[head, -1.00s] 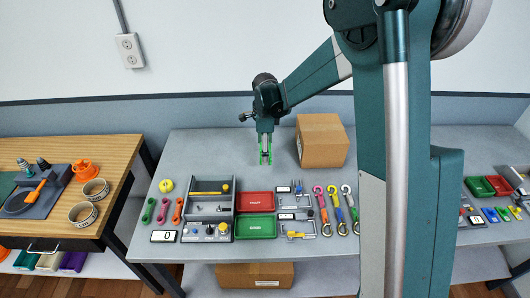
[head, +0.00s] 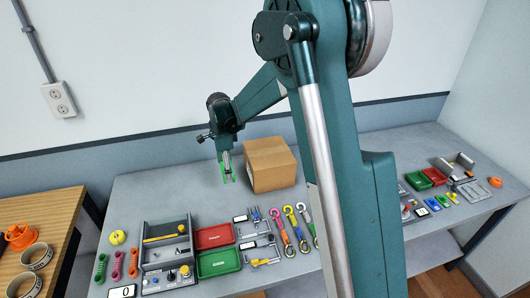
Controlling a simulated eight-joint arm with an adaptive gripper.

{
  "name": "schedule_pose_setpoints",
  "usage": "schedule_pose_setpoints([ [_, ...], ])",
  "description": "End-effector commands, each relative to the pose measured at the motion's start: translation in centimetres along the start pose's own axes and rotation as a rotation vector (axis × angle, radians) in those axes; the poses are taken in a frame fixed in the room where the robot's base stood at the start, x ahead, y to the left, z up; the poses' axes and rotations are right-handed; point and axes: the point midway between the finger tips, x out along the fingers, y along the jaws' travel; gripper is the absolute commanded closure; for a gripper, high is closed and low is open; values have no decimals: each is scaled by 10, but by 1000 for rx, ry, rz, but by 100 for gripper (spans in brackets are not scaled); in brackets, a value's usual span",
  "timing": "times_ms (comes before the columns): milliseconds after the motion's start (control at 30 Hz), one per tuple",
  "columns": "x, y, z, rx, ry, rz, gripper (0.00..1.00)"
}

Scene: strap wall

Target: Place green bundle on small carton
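A small green dumbbell-shaped piece (head: 100,267), which looks like the green bundle, lies at the left end of the grey table. A brown closed carton (head: 270,164) stands near the back of the table; it looks like the small carton. My gripper (head: 228,176) points down just left of the carton, over the back of the table. Its two green fingertips look apart, with nothing seen between them. I cannot tell its exact height above the table.
A grey organiser (head: 166,241), red tray (head: 214,237), green tray (head: 218,262) and hooked straps (head: 305,220) line the front. A wooden table (head: 54,218) stands left. Part of another carton (head: 254,295) shows below.

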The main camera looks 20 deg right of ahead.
Motion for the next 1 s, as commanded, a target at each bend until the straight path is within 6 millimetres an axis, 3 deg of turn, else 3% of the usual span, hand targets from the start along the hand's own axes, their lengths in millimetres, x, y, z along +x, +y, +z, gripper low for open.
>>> schedule_pose_setpoints([
  [300,-57,-48,-90,-3,0,0,39],
  [600,-102,-77,-170,-10,0,0,39],
  [800,-116,-85,-198,-14,0,0,39],
  [1000,-120,-87,-205,-17,0,0,39],
])
